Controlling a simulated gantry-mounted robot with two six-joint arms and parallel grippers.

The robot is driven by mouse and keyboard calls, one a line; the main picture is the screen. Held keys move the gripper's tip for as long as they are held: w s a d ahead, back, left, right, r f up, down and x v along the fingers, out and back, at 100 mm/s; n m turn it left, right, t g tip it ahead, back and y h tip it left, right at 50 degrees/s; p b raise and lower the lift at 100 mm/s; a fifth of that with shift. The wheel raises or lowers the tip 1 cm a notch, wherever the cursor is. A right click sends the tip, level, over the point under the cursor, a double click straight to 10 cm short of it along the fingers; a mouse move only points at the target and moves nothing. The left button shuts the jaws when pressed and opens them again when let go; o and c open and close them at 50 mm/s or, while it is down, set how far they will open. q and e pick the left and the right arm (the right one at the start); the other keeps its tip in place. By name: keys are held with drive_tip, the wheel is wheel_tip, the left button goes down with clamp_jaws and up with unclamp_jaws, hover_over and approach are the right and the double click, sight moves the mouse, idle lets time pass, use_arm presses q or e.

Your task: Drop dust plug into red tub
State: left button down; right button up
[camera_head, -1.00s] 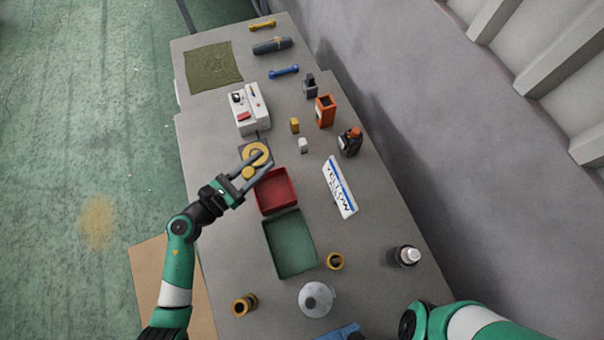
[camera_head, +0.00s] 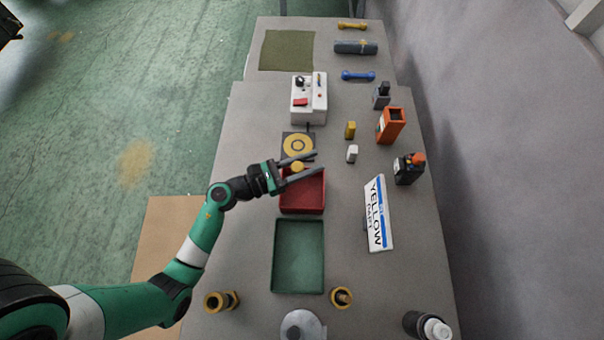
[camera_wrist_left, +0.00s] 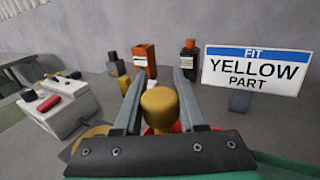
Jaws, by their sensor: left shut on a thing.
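My left gripper (camera_head: 310,163) is shut on a yellow plug (camera_head: 297,166), seen between the fingers in the head view. In the left wrist view the plug (camera_wrist_left: 160,105) shows as a rounded yellow cylinder between the two fingers (camera_wrist_left: 160,76). The red tub (camera_head: 302,207) is an open square box on the table. The gripper and plug appear over its far edge; their exact height cannot be told. Bits of red show behind the plug in the wrist view. My right gripper is out of view.
A dark plate with a yellow ring (camera_head: 298,146) lies just beyond the tub. A green tray (camera_head: 299,256) stands on its near side. A sign reading "FIT YELLOW PART" (camera_head: 377,215) stands to the right. A white control box (camera_head: 309,110) stands farther back.

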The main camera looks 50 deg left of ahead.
use_arm(q)
wheel_tip(320, 180, down, 2)
drive_tip(key=shift+b, duration=0.45)
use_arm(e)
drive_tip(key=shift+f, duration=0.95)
use_arm(q)
drive_tip(key=shift+c, duration=2)
unclamp_jaws()
drive_tip(key=v, duration=1.1)
drive_tip(key=shift+s+p, duration=0.25)
drive_tip(key=shift+p, duration=0.1)
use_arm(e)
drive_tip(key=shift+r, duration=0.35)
use_arm(q)
drive_tip(key=shift+a, duration=0.1)
